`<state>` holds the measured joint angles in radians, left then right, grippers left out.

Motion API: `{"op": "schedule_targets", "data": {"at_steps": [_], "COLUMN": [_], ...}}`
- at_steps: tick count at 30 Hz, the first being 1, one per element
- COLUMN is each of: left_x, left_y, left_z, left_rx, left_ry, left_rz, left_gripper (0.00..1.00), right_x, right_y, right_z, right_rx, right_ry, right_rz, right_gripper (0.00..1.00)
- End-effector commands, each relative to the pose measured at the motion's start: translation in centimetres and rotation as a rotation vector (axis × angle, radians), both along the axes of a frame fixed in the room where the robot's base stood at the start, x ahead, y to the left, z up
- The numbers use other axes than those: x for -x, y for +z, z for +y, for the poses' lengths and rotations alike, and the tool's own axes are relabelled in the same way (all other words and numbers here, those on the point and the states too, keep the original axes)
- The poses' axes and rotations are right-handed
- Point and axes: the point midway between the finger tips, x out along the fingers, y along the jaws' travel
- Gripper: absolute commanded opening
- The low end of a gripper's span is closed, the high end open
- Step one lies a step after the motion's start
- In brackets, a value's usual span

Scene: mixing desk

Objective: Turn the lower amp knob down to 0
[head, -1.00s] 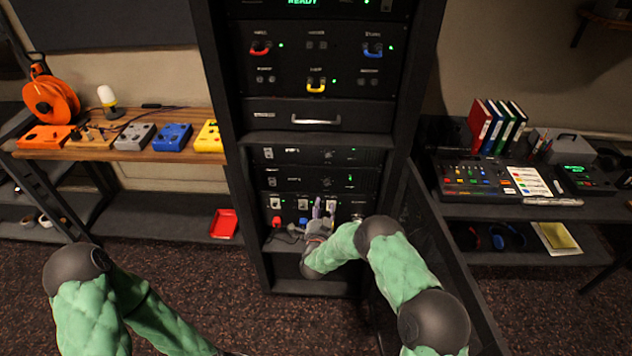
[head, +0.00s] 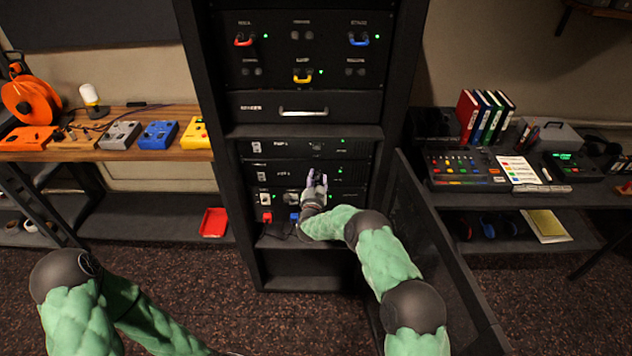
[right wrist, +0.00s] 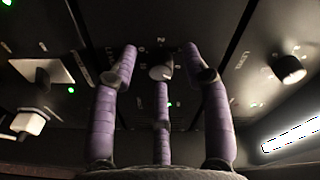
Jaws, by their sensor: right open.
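The lower amp (head: 264,173) is the second slim black panel in the rack. My right gripper (head: 317,178) is in front of it, with its purple fingers open and pointing at the panel. In the right wrist view, the lower amp knob (right wrist: 160,72) sits between the spread fingertips of the right gripper (right wrist: 161,60), with the middle finger in line with it. Numbers are printed around it, but its setting cannot be read. I cannot tell whether a finger touches it. In the head view the gripper hides this knob. My left gripper is outside the frame.
The upper amp (head: 264,147) lies just above, and its knob (right wrist: 290,68) is at the right in the right wrist view. Below is a panel with switches and a red plug (head: 267,217). A dark open rack door (head: 440,255) stands right of my right arm.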

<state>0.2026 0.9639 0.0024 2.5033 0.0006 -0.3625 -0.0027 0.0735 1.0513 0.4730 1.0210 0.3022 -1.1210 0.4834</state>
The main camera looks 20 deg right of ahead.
Motion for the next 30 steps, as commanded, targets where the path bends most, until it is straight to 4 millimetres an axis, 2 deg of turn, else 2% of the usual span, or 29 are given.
{"op": "schedule_targets", "data": {"at_steps": [5,6,10,11,23,30], "left_x": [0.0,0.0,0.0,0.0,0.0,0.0], "left_y": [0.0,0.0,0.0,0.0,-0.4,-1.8], "left_z": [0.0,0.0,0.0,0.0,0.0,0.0], "left_rx": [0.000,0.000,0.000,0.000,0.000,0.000], "left_ry": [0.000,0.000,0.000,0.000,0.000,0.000], "left_rz": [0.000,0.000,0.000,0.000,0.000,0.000], "left_gripper": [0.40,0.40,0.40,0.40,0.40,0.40], "right_x": [0.0,0.0,0.0,0.0,0.0,0.0], "right_y": [0.0,0.0,0.0,0.0,-0.1,-0.3], "right_z": [0.0,0.0,0.0,0.0,0.0,0.0], "right_rx": [0.000,0.000,0.000,0.000,0.038,0.169], "right_ry": [0.000,0.000,0.000,0.000,0.000,-0.001], "right_rz": [0.000,0.000,0.000,0.000,0.011,0.048], "right_gripper": [0.48,0.42,0.06,0.00,0.00,0.00]}}
